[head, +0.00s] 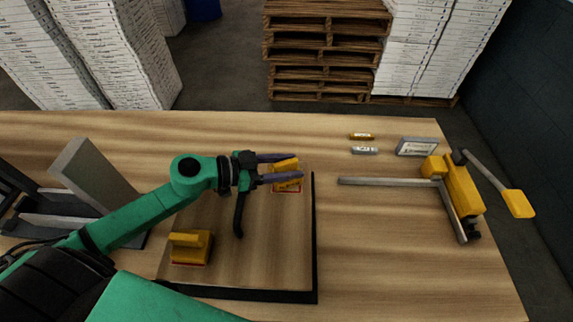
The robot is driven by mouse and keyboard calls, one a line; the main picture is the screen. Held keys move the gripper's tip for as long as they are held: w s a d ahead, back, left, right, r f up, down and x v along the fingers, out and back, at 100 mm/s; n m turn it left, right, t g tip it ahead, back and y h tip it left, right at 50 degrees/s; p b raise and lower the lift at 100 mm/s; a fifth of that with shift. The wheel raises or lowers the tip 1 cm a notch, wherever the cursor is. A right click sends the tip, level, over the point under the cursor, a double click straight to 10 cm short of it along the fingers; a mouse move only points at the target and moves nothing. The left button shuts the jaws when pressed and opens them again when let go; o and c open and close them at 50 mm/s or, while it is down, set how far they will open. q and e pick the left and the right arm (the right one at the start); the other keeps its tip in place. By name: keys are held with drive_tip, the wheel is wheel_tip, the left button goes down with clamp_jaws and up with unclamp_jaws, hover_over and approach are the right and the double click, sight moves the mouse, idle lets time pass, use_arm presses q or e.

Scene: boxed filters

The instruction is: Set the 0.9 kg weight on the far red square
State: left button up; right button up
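A raised wooden board (262,260) with a black edge lies on the table. A yellow weight with a handle (281,165) is at the board's far right part, over the far red square (289,192), whose outline shows around its base. I cannot tell whether it touches the board. My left gripper (287,168) has its two fingers on either side of this handle and looks shut on it. A second yellow weight (190,248) stands on a red-edged square at the board's near left. No weight marking is legible. My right gripper is out of view.
A grey upright plate on a stand (90,176) is at the left. A yellow clamp-like tool with a metal bar (460,188) lies at the right. A grey labelled box (416,146) and two small bars (364,150) lie at the back. Pallets (325,45) stand beyond the table.

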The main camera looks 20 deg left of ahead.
use_arm(q)
drive_tip(key=shift+s, duration=0.1)
drive_tip(key=shift+a, duration=0.3)
drive_tip(key=shift+s+a, duration=0.1)
drive_tip(key=shift+a, duration=0.15)
drive_tip(key=v, duration=1.1)
drive_tip(key=shift+r, duration=0.15)
